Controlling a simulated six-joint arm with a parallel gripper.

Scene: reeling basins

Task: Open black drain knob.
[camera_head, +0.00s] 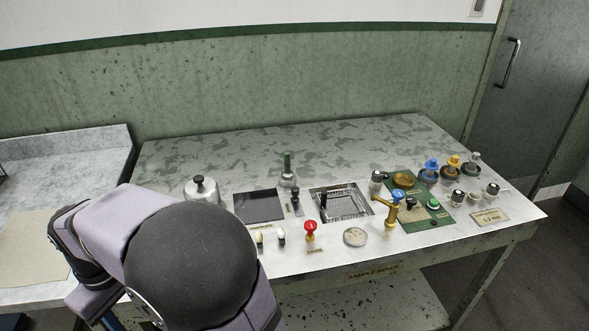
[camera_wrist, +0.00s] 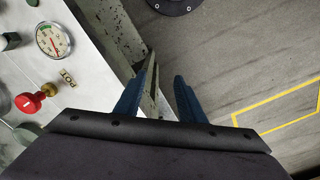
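A small black upright knob (camera_head: 323,201) stands at the left side of the square sunken basin (camera_head: 362,191) on the bench. A black-topped lever (camera_head: 295,195) is just left of it, on a narrow plate. I cannot read labels to tell which is the drain knob. No black knob shows clearly in the wrist view. My gripper (camera_wrist: 166,72) is open and empty, with its two blue fingers apart beside the bench edge and over the floor. In the head view it is hidden behind my arm.
A red knob (camera_head: 310,228), round gauge (camera_head: 355,236) and brass tap (camera_head: 391,207) line the bench front. The red knob (camera_wrist: 28,103) and gauge (camera_wrist: 52,40) also show in the wrist view. A lidded metal pot (camera_head: 201,193) stands left. The bench's back is clear.

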